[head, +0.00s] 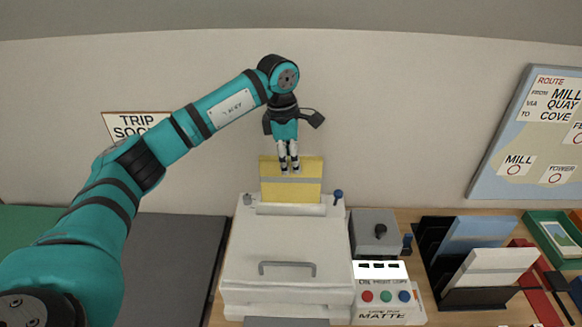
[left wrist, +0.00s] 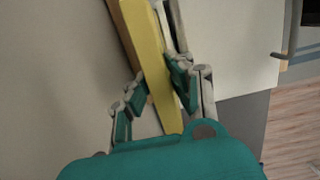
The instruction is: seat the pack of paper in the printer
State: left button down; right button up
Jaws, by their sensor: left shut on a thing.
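The pack of paper (head: 305,190) is yellow with a pale band across it. In the head view it stands upright at the back of the white printer (head: 245,245), its lower edge at the rear slot. Whether its bottom is inside the slot is hidden. My left gripper (head: 289,168) points down and is shut on the pack's top edge. In the left wrist view the pack (left wrist: 158,70) shows edge-on between the fingers of my left gripper (left wrist: 155,95). My right gripper does not show.
Right of the printer are a grey box (head: 375,225) with a dark knob and a button panel (head: 385,297). Further right stand a black sorter (head: 430,245) with boards and a green tray (head: 540,228). A dark grey surface (head: 170,265) lies left. The wall is close behind.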

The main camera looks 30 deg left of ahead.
pick_arm(q)
jog(key=shift+f, duration=0.15)
jog(key=c, duration=1.2)
grip_release()
jog(key=shift+r, duration=0.2)
jog(key=r, duration=0.5)
jog(key=r+b, duration=0.1)
jog(key=r, duration=0.1)
jog(key=shift+s+a+r, duration=0.2)
jog(key=shift+a, duration=0.2)
